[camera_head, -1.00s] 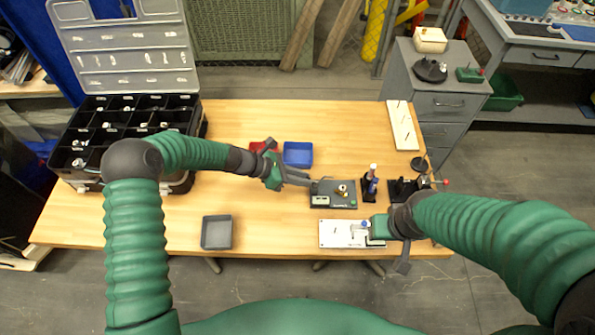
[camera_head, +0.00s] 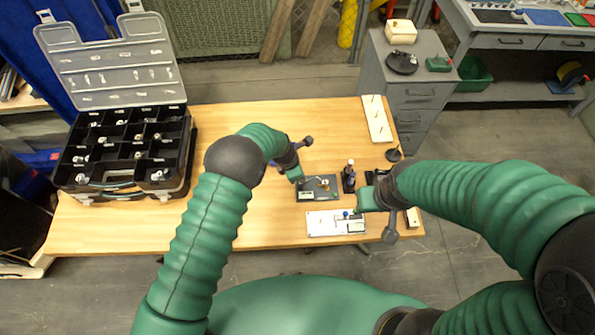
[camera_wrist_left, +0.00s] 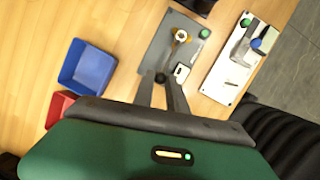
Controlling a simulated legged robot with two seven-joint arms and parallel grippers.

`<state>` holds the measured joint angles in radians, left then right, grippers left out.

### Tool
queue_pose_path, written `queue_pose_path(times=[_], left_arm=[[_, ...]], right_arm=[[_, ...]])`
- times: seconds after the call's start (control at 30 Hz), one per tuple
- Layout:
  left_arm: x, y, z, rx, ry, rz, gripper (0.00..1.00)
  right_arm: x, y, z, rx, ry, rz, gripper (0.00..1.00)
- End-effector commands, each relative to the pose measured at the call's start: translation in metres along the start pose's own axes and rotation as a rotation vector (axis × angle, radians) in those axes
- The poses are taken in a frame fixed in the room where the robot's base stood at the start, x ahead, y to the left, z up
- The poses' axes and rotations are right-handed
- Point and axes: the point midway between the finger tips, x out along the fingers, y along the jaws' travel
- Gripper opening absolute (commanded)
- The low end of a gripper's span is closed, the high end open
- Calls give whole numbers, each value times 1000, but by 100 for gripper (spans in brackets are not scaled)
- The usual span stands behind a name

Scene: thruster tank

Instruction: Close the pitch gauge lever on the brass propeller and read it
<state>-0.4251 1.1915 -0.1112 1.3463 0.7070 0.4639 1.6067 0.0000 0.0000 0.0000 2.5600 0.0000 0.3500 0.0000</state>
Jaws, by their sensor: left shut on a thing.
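The pitch gauge is a dark grey plate (camera_head: 331,181) on the table, also in the left wrist view (camera_wrist_left: 161,45). The brass propeller (camera_wrist_left: 180,36) sits on it beside a green knob (camera_wrist_left: 204,33) and a small pale display (camera_wrist_left: 181,71). My left gripper (camera_wrist_left: 163,84) has its fingers converging on a small dark knob at the plate's near edge, which looks like the lever's end; the fingertips partly hide it. My right gripper (camera_head: 362,201) is beside a white board (camera_head: 325,224) with a blue knob; its fingers are not clear.
A blue bin (camera_wrist_left: 88,68) and a red bin (camera_wrist_left: 59,106) stand left of the gauge. A dark upright holder (camera_head: 348,178) is close to its right. An open compartment case (camera_head: 125,150) fills the table's left end. A white strip (camera_head: 377,119) lies at the back right.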

Motion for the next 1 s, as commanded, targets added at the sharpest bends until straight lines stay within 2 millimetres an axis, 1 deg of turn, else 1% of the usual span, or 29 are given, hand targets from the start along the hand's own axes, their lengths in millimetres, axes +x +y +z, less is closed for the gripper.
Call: queue_pose_path(times=[0.03, 0.43, 0.47, 0.6, 0.9, 1.0], left_arm=[[-1, 2, 3, 1, 1, 8, 0], [0, 2, 2, 2, 7, 8, 0], [0, 2, 2, 2, 7, 8, 20], [0, 1, 2, 2, 8, 6, 38], [-1, 0, 1, 2, 9, 4, 39], [-8, 1, 2, 2, 7, 6, 39]], right_arm=[[-1, 0, 0, 0, 0, 0, 38], [-1, 0, 0, 0, 0, 0, 38], [-1, 0, 0, 0, 0, 0, 38], [-1, 0, 0, 0, 0, 0, 38], [-1, 0, 0, 0, 0, 0, 38], [0, 0, 0, 0, 0, 0, 38]])
